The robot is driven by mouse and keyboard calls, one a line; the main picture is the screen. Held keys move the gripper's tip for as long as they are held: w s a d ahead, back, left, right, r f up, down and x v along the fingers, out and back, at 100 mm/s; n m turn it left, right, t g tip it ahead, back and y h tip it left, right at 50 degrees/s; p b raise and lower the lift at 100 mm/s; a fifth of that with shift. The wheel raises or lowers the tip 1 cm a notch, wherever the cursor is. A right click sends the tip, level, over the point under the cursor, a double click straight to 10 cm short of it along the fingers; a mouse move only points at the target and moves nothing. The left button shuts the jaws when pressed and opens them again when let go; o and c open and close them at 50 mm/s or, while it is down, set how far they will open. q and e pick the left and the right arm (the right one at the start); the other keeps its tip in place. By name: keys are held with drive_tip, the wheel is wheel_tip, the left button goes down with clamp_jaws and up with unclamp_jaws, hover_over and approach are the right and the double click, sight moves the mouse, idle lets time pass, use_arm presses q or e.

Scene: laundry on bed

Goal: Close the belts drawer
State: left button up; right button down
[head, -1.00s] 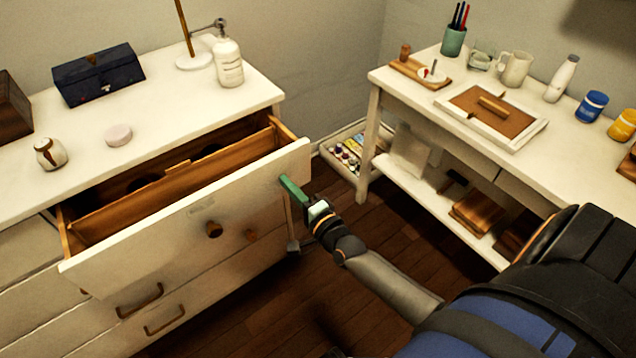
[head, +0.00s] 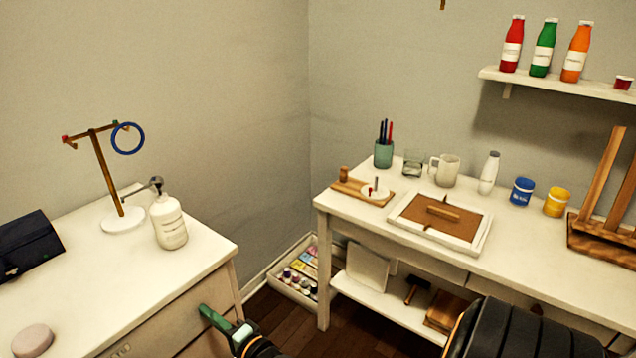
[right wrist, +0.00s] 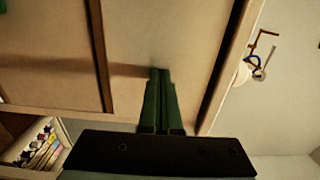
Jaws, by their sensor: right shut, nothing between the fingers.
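The belts drawer's white front (head: 165,330) shows at the lower left of the head view, under the dresser top and close to it. It fills the middle of the right wrist view (right wrist: 165,40), with a dark gap along its top edge. I cannot tell whether it is fully flush. My right gripper (head: 208,314) is shut and empty, its green fingertips at the drawer front near its right end. The fingers also show in the right wrist view (right wrist: 160,85), pointing at the front and apparently touching it. My left gripper is out of view.
The white dresser top (head: 110,270) holds a lotion bottle (head: 169,222), a hook stand (head: 106,180), a dark box (head: 25,248) and a pink disc (head: 33,340). A white desk (head: 340,215) stands right, with a low tray of paints (head: 300,280) on the floor between.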

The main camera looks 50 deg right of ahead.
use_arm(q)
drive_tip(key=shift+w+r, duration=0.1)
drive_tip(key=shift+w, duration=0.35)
use_arm(e)
drive_tip(key=shift+w+r, duration=0.2)
drive_tip(key=shift+w, duration=0.3)
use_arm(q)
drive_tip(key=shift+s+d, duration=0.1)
